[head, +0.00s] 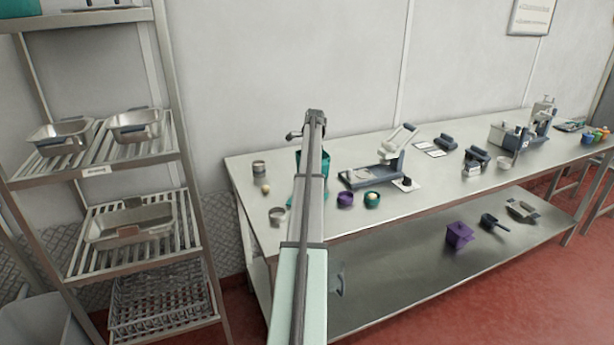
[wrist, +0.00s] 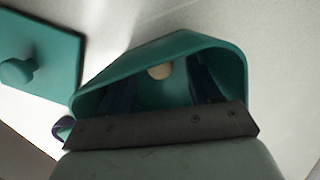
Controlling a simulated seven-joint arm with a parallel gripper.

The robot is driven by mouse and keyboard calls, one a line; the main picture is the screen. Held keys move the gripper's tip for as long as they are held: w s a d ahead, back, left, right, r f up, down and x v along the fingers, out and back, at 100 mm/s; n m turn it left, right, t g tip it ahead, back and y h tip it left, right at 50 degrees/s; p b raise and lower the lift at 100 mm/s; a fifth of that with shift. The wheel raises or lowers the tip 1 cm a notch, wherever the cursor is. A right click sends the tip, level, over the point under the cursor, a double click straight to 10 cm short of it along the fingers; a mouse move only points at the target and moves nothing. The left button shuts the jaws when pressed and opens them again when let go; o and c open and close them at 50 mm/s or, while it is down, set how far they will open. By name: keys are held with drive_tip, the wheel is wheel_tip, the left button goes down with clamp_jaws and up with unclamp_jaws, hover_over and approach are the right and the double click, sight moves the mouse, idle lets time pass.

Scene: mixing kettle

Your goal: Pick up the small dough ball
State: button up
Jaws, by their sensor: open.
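A small pale dough ball (wrist: 160,71) lies inside a teal open-topped box (wrist: 233,62) in the wrist view. My gripper (wrist: 160,88) is open, its two dark fingers reaching into the box, one to each side of the ball. They seem apart from the ball; how far above it they are I cannot tell. In the head view my arm hides the gripper and most of the teal box (head: 299,158). Another small tan ball (head: 266,188) sits on the steel table, and a pale ball (head: 373,195) shows in a teal bowl (head: 371,203).
A teal lid with a knob (wrist: 38,50) lies left of the box in the wrist view. On the table (head: 325,222) a can (head: 259,168), a metal ring (head: 277,215), a purple bowl (head: 345,201) and a press (head: 375,172) stand near my arm. A rack (head: 185,150) stands left.

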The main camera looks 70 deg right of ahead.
drive_tip(key=shift+a+f, duration=0.1)
drive_tip(key=shift+f, duration=0.65)
drive_tip(key=c, duration=1.1)
drive_tip(key=shift+r, duration=0.15)
